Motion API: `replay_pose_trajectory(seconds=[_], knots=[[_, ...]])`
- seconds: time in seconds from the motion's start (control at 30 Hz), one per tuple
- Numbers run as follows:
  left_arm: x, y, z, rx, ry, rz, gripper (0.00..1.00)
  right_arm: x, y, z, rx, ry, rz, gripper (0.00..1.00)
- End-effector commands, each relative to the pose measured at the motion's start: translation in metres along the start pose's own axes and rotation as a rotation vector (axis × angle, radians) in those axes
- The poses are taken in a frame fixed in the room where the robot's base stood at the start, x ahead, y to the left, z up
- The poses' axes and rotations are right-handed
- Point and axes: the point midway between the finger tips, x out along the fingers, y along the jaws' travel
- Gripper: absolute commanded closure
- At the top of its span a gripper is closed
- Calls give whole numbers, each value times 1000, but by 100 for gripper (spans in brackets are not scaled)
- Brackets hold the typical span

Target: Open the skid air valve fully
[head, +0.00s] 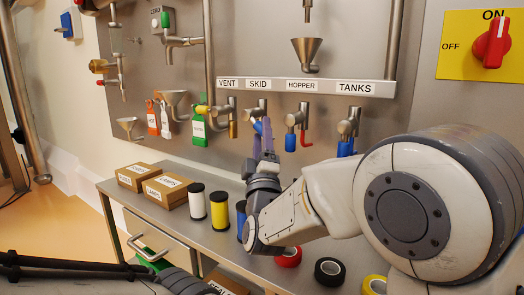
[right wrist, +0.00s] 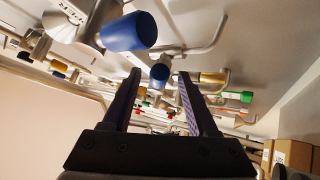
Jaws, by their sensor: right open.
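The panel has a valve below the SKID label (head: 258,85). The skid valve (head: 256,111) has a metal body and a blue handle, partly hidden behind my right gripper (head: 263,133). That gripper points up at the valve, its two purple fingers apart. In the right wrist view, the open fingers of my right gripper (right wrist: 158,90) stand either side of a blue handle end (right wrist: 159,74), which looks a little beyond the tips. I cannot tell whether they touch it. My left gripper is not clearly in view.
Below is a bench (head: 133,203) with boxes (head: 167,190) and several spools.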

Motion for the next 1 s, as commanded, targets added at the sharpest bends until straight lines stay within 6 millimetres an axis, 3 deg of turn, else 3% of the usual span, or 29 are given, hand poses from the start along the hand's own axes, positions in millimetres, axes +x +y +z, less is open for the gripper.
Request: replay_pose_trajectory(seconds=[0.2, 0.4, 0.8, 0.93, 0.97, 1.0], knots=[[-16, 1, -1, 0, 0, 0, 41, -44, 0, -2, -1, 2, -8, 41], [-22, 2, -1, 0, 0, 0, 41, -75, -1, -1, -1, 1, -6, 41], [-23, 2, -1, 0, 0, 0, 41, -85, 0, 0, -1, 0, -2, 41], [-26, 2, -1, 0, 0, 0, 41, -83, -1, -2, 19, 3, -25, 90], [-29, 2, -2, 0, 0, 0, 41, -82, -2, -4, 34, 6, -44, 100], [-33, 2, -2, 0, 0, 0, 41, -80, -3, -6, 62, 7, -80, 100]])
